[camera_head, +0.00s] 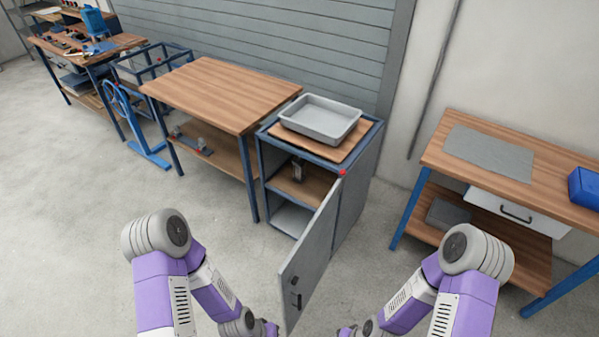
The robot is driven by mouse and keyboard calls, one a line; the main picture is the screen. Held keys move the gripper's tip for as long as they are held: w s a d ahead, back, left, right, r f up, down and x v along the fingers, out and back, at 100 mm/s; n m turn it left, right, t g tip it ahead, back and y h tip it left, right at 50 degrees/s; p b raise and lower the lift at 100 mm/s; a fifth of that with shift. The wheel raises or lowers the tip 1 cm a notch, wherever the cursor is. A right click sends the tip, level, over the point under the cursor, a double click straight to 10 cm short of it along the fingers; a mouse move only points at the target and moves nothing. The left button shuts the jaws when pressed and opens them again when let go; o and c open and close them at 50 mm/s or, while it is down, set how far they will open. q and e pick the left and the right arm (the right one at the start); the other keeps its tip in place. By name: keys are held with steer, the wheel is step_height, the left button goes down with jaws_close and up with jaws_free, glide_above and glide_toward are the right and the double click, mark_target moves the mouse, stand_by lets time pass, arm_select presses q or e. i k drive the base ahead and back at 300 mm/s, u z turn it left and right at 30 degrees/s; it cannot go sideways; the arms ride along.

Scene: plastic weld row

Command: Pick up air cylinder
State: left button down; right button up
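I cannot pick out an air cylinder for certain. A small grey metal part (297,170) stands on the inner shelf of the open cabinet (360,190); it is too small to tell what it is. More small grey parts (203,145) lie on the lower shelf of the wooden table. Both my arms reach down to the bottom edge of the picture, on either side of the cabinet door. My grippers are below the picture edge, so their fingers and anything in them are hidden.
The cabinet's grey door (311,262) hangs open toward me, between my arms. A grey tray (320,119) sits on top of the cabinet. The wooden table (222,90) is at its left, a workbench (520,165) with a blue box (585,187) at right.

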mark_target(298, 162)
steer(key=k, duration=0.6)
steer(key=u, duration=1.15)
steer(key=i, duration=1.45)
steer(key=u, duration=0.3)
steer(key=i, duration=1.5)
steer(key=z, duration=1.75)
steer(key=i, duration=1)
steer(key=z, duration=0.25)
